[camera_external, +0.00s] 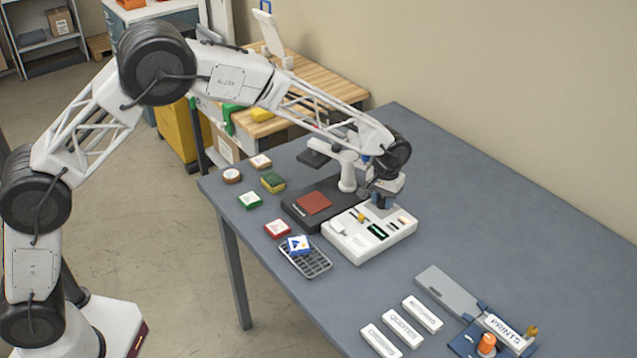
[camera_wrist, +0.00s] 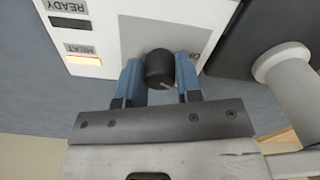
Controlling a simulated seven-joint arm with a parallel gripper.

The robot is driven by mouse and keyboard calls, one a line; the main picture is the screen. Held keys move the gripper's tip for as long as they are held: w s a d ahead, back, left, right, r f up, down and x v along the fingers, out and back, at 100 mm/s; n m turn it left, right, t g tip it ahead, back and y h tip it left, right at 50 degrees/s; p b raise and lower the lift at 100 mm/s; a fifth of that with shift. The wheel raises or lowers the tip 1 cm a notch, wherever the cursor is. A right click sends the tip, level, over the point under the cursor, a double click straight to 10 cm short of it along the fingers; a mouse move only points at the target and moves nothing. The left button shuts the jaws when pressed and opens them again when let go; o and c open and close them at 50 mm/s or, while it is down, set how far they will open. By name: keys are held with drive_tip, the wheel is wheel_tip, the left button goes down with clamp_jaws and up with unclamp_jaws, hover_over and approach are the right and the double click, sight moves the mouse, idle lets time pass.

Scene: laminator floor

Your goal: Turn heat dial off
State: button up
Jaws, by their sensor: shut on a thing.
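The heat dial (camera_wrist: 160,66) is a round black knob with a light pointer line. It sits on a grey patch of a white control unit (camera_wrist: 102,20). My gripper (camera_wrist: 159,80) has its two blue fingers on either side of the dial, shut on it. On the unit, the HEAT window (camera_wrist: 83,61) glows orange, and the READY window (camera_wrist: 70,22) is dark. In the external view, my gripper (camera_external: 383,200) reaches down to the far end of the white unit (camera_external: 360,252) and hides the dial.
A black press with a red-brown pad (camera_external: 314,203) stands left of the unit. A dark grid tray (camera_external: 308,262) and several small blocks lie nearby. White labelled blocks (camera_external: 402,329) and an orange knob (camera_external: 487,343) are at the front right. The table's right back is clear.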

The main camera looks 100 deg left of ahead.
sight(383, 199)
drive_tip(key=n, duration=0.4)
drive_tip(key=shift+n, duration=0.3)
drive_tip(key=n, duration=0.4)
drive_tip(key=shift+n, duration=0.4)
drive_tip(key=o, duration=0.9)
drive_tip(key=shift+o, duration=0.2)
drive_tip(key=shift+r, duration=0.1)
drive_tip(key=shift+r, duration=3.85)
drive_tip(key=shift+d, duration=0.1)
